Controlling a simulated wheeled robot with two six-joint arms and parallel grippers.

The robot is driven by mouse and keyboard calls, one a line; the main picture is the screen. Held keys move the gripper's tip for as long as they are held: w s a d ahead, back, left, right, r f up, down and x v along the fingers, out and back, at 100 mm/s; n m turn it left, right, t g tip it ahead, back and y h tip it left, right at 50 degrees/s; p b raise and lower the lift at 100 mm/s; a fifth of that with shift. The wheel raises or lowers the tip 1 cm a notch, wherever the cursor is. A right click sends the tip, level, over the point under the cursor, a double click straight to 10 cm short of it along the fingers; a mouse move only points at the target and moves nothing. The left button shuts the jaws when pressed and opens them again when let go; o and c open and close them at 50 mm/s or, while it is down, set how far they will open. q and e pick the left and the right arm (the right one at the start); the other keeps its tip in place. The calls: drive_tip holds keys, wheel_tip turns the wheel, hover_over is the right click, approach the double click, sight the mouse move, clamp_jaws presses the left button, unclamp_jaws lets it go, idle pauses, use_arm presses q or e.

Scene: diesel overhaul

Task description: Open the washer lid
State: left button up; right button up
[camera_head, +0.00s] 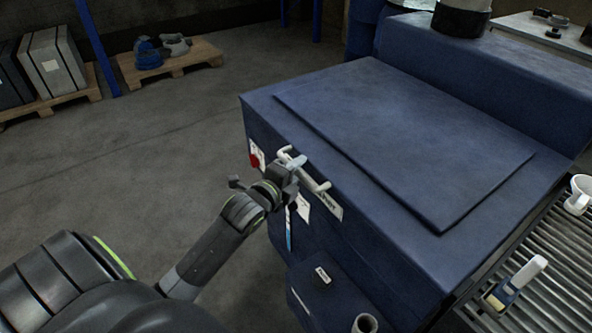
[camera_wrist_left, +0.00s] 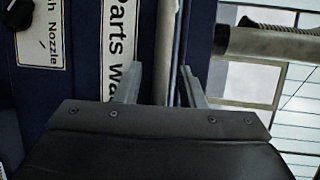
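The washer is a large blue cabinet. Its lid (camera_head: 400,140) is a flat raised blue panel on top and lies shut. A pale bar handle (camera_head: 318,184) runs along the upper front edge. My left gripper (camera_head: 291,160) is at the handle's left part, and covers some of it. In the left wrist view the two fingers of my left gripper (camera_wrist_left: 164,86) stand apart, with the pale handle bar (camera_wrist_left: 166,45) running between them. A gap shows beside the bar, so the fingers do not look closed on it. My right gripper is not in view.
A "Parts wa..." label (camera_wrist_left: 119,45) is on the washer front. A roller conveyor (camera_head: 545,270) with a white mug (camera_head: 579,195) and a white-handled brush (camera_head: 515,285) adjoins at right. Pallets (camera_head: 170,62) stand at the back left. The floor (camera_head: 150,160) left of the washer is clear.

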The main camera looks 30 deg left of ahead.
use_arm(q)
drive_tip(key=shift+c, duration=0.2)
clamp_jaws()
drive_tip(key=shift+r, duration=0.1)
